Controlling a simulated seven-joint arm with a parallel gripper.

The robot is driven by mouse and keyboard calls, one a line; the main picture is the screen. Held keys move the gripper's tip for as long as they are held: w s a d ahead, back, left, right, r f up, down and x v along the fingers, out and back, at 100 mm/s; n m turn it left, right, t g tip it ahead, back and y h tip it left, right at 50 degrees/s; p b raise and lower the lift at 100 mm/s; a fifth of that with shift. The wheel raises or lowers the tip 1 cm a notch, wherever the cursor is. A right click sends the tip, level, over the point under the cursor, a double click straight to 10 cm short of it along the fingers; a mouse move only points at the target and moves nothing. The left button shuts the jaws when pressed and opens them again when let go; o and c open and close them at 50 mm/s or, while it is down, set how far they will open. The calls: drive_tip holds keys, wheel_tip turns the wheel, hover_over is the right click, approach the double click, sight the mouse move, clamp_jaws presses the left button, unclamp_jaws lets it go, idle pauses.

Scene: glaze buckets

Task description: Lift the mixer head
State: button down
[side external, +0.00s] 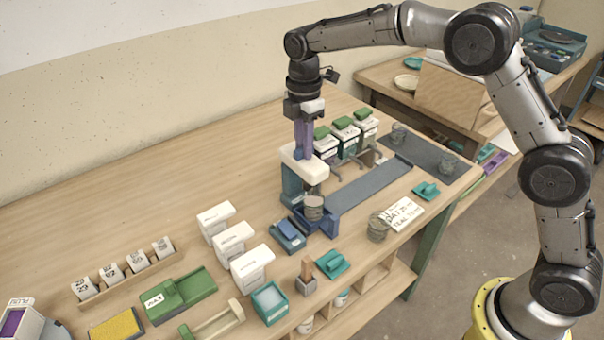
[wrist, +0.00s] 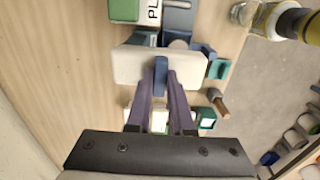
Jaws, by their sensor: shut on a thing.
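The mixer has a white head (side external: 312,170) on a blue stand (side external: 292,188), near the middle of the bench in the side view. In the wrist view the white head (wrist: 130,66) lies across the picture just beyond my fingers. My gripper (side external: 302,155) points down onto the head from above. In the wrist view its two purple fingers (wrist: 161,76) are shut on a blue handle (wrist: 160,64) on top of the head. A grey glass jar (side external: 314,208) stands under the front of the head. I cannot tell whether the head is raised from its stand.
White containers (side external: 233,237) and a blue box (side external: 288,236) stand in front. The bench behind and left is clear.

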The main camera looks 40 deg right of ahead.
drive_tip(key=c, duration=0.9)
unclamp_jaws()
drive_tip(key=shift+r, duration=0.15)
drive_tip(key=shift+r, duration=3.4)
